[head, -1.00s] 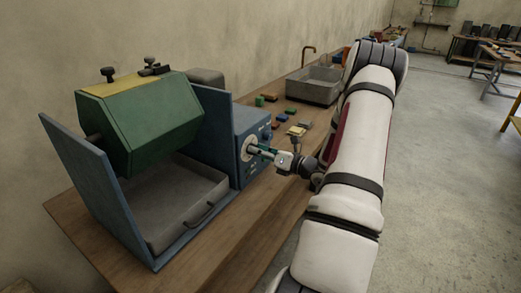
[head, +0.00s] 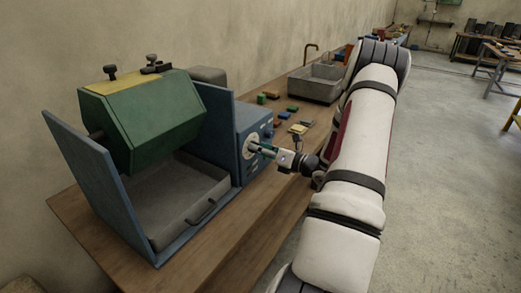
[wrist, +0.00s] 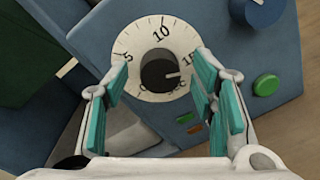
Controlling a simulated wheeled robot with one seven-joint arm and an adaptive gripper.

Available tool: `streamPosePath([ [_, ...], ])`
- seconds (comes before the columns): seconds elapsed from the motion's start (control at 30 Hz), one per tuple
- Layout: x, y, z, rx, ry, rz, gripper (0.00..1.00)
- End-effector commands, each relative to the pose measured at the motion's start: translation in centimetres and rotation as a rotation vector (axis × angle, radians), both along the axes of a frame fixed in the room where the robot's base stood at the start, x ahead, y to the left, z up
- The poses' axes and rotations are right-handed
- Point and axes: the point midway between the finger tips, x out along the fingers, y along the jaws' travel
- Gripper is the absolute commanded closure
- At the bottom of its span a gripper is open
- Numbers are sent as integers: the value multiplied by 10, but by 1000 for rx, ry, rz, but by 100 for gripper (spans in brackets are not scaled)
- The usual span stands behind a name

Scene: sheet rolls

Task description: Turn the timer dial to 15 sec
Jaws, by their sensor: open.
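The timer dial has a black knob (wrist: 158,75) on a round white face (wrist: 135,47) marked 5, 10 and 15. In the wrist view its light pointer mark points right, a little below the 15 as pictured. My gripper (wrist: 163,68) is open, with teal finger pads on either side of the knob; I see gaps between pads and knob, and cannot tell the depth. In the head view my gripper (head: 262,147) is at the dial face (head: 251,143) on the blue control box (head: 240,165), partly covering it.
A blue knob (wrist: 258,10), a green button (wrist: 266,85) and small coloured buttons share the panel. The green drum (head: 150,125) and grey tray (head: 185,200) are left of the box. Small coloured blocks and a sink (head: 314,85) are further back on the bench.

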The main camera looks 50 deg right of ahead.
Motion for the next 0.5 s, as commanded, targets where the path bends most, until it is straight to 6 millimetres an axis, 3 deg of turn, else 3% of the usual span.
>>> streamPosePath([
  [0.17, -9, -1, 1, 0, 0, -2, 48],
  [0.5, -74, -4, 3, 0, 1, -4, 48],
])
